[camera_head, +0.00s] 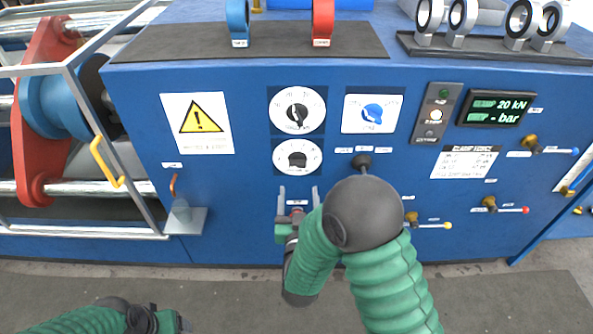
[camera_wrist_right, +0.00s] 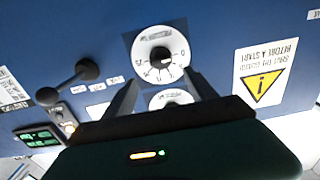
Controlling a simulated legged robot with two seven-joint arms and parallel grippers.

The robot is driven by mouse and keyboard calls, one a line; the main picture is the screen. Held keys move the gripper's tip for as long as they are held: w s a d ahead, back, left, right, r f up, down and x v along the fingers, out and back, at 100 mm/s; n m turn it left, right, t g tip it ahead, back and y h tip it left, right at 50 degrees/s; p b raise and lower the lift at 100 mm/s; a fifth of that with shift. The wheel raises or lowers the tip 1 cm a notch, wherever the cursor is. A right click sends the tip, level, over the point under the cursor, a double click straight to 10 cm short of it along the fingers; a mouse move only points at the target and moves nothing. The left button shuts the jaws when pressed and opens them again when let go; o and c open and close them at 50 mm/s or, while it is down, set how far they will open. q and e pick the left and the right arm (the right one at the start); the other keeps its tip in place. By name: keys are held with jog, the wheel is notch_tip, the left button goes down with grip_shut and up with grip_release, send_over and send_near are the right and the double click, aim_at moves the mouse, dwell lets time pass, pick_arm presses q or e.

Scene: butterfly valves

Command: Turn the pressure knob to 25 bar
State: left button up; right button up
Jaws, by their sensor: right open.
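Two round white dials with black knobs sit one above the other on the blue panel: an upper dial (camera_head: 297,110) and a lower dial (camera_head: 298,157). In the right wrist view, which is upside down, the lower dial (camera_wrist_right: 160,58) shows a numbered scale, and the upper dial (camera_wrist_right: 171,98) is partly hidden by my gripper.
A blue knob (camera_head: 373,113) sits right of the dials. A black ball-ended lever (camera_head: 362,161) stands out close to my right arm. A display (camera_head: 497,107) reads 20 kN and dash bar. Small valve handles (camera_head: 490,204) stick out at right. A warning sign (camera_head: 201,119) is at left.

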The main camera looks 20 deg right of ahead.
aim_at(298, 166)
jog(key=b+x, duration=0.1)
jog(key=x, duration=0.8)
jog(key=shift+w+a+f, duration=0.1)
jog(key=shift+w+a, duration=0.05)
jog(key=shift+w+d, duration=0.2)
jog(key=shift+w, duration=0.15)
jog(key=shift+a, duration=0.1)
jog(key=c, duration=1.4)
